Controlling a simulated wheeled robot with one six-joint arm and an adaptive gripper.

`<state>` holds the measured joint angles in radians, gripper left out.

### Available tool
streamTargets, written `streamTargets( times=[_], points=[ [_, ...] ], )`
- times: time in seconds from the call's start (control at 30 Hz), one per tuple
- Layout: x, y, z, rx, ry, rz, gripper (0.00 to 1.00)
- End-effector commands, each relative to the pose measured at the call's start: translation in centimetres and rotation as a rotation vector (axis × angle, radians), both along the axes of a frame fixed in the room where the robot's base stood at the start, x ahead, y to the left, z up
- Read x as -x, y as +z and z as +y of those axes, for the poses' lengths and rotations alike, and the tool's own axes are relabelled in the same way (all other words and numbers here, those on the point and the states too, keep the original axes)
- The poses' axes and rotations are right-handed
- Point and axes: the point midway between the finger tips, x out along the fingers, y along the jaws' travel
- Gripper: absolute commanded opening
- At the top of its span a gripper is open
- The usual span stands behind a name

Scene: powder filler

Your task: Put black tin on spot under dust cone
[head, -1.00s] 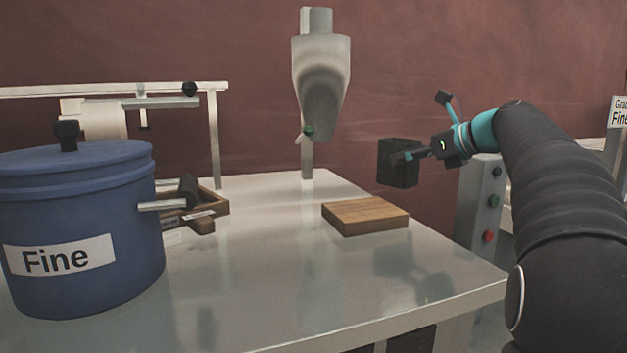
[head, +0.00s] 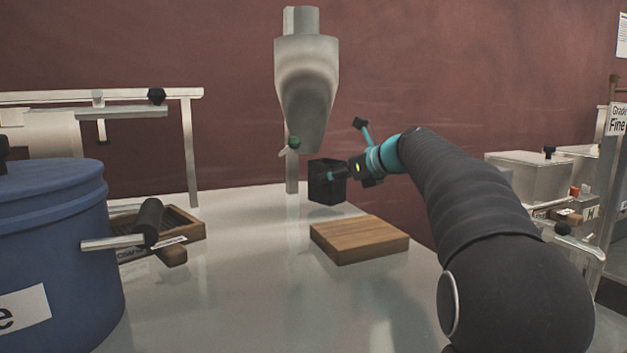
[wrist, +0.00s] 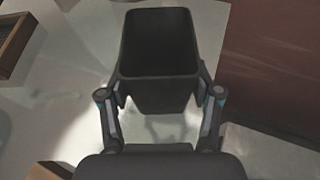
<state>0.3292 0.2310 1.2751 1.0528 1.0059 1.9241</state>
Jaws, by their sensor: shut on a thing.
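The black tin (head: 326,188) is a square, open-topped box held upright in my gripper (head: 334,176). It is in the air behind the wooden block and close to the post under the dust cone (head: 306,90). In the wrist view the tin (wrist: 158,45) looks empty, with a finger on each side of it; my gripper also shows there (wrist: 160,92). The grey metal cone hangs above and slightly left of the tin, with a green knob (head: 294,142) near its lower end. The spot under the cone cannot be made out.
A wooden block (head: 358,240) lies on the pale table (head: 250,290) in front of the tin. A blue lidded pot (head: 55,250) stands at left, beside a wooden tray (head: 190,222) with a dark roller. The table's middle is clear.

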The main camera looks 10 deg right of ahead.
Motion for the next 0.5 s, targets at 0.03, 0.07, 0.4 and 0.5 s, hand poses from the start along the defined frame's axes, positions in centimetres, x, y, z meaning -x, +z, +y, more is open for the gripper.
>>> streamTargets(
  times=[0.03, 0.07, 0.4, 0.5],
  points=[
    [-0.3, 0.1, 0.5, 0.001, 0.001, -0.002, 0.2],
    [-0.4, 0.1, 0.6, 0.001, 0.001, -0.002, 0.2],
    [-2.1, 0.1, 3.1, 0.001, 0.004, 0.0, 0.2],
    [-3.1, 0.1, 4.6, 0.001, 0.003, -0.001, 0.2]
  ],
)
